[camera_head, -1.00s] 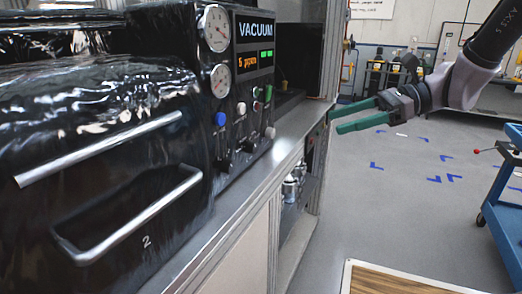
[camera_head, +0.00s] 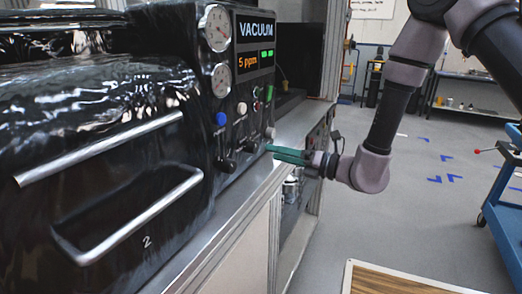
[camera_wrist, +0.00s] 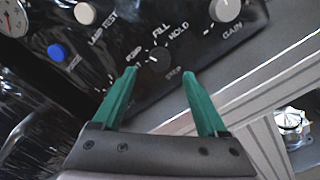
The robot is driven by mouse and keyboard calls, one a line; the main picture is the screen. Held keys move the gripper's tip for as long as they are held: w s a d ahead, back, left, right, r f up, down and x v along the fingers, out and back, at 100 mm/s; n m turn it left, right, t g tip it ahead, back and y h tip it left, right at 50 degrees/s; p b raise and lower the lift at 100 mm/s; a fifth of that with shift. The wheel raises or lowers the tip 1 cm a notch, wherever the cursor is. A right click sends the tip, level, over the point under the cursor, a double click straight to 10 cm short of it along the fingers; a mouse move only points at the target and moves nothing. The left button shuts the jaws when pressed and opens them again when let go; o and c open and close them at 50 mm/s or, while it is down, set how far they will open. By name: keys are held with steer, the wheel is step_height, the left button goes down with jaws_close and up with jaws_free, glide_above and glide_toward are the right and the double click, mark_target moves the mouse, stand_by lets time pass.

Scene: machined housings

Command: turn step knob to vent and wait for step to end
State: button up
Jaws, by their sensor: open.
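The step knob (camera_wrist: 158,57) is a small dark knob on the black panel, ringed by white labels; FILL and HOLD are legible, the others are not clear. In the head view it seems to be the black knob (camera_head: 250,147) low on the panel. Which label it points at cannot be told. My gripper (camera_wrist: 160,74) has two green fingers, spread apart and empty. In the wrist view the fingertips are either side of and just below the knob, with no visible contact. In the head view my gripper (camera_head: 272,151) points left at the panel's lower right.
A light GAIN knob (camera_wrist: 226,8), a white LAMP TEST button (camera_wrist: 85,13) and a blue button (camera_wrist: 57,50) are nearby. The VACUUM display (camera_head: 255,62) shows orange text and green lights. A metal ledge (camera_head: 232,204) runs below the panel. A blue cart (camera_head: 505,215) stands right.

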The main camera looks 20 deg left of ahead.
mark_target(256, 148)
steer(key=a, duration=0.5)
steer(key=shift+w+a, duration=0.25)
steer(key=shift+a, duration=0.1)
jaws_close()
